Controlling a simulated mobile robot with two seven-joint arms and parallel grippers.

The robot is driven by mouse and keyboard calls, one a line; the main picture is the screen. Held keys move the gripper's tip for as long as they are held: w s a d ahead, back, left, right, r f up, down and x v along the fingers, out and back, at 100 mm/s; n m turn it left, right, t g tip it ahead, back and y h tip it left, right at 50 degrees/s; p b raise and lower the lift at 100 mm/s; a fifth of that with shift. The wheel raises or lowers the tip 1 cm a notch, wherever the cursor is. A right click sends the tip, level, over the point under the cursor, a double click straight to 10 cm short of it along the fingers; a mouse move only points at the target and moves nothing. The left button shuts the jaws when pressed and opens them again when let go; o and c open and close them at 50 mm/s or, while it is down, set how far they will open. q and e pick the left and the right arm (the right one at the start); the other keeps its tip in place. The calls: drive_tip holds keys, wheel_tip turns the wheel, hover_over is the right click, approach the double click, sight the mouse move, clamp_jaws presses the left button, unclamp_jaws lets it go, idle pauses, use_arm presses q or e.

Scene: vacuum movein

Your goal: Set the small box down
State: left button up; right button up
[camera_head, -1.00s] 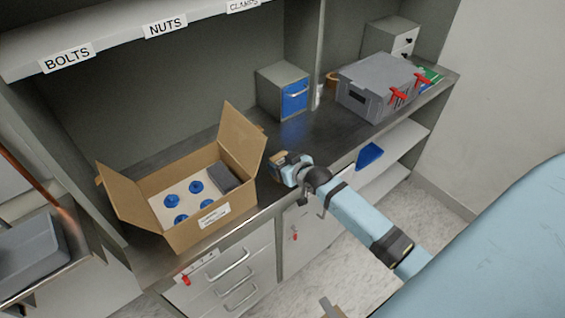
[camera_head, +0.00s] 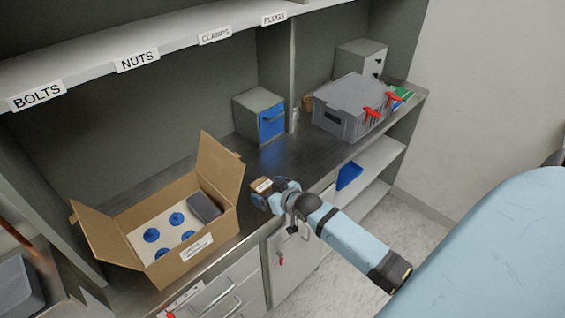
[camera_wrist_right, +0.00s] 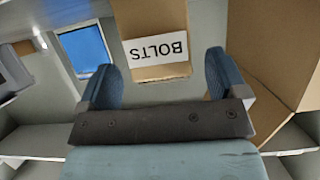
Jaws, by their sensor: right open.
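The small box (camera_head: 261,184) is brown cardboard with a white label, at the dark counter beside the large open carton. The right wrist view shows the small box (camera_wrist_right: 152,22) too, with its label reading BOLTS upside down. My right gripper (camera_head: 268,197) is at the small box, its arm coming in from the lower right. In the right wrist view my right gripper (camera_wrist_right: 163,72) has its blue fingers spread wide, with the box between and beyond the tips. I cannot tell whether a finger touches it. The box's underside is hidden. My left gripper is not in view.
The large open carton (camera_head: 183,258) holds blue round pieces and a dark block. A blue-doored cabinet (camera_head: 258,117) stands behind. A grey crate (camera_head: 345,112) with red clamps is at the right. Labelled shelf (camera_head: 175,45) overhangs the counter (camera_head: 290,155), which is clear in the middle.

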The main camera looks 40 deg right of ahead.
drive_tip(key=a+v, duration=0.1)
drive_tip(key=v, duration=0.7)
drive_tip(key=s+a+f+n+g+y, duration=0.1)
drive_tip(key=s+a+f, duration=0.4)
drive_tip(key=s+a, duration=0.3)
drive_tip(key=s+a+f+n+g+y, duration=0.1)
drive_tip(key=s+a+f, duration=0.5)
drive_tip(key=s+a, duration=0.2)
drive_tip(key=shift+s+a+g, duration=0.3)
drive_tip(key=shift+s+a, duration=0.05)
drive_tip(key=shift+a, duration=0.15)
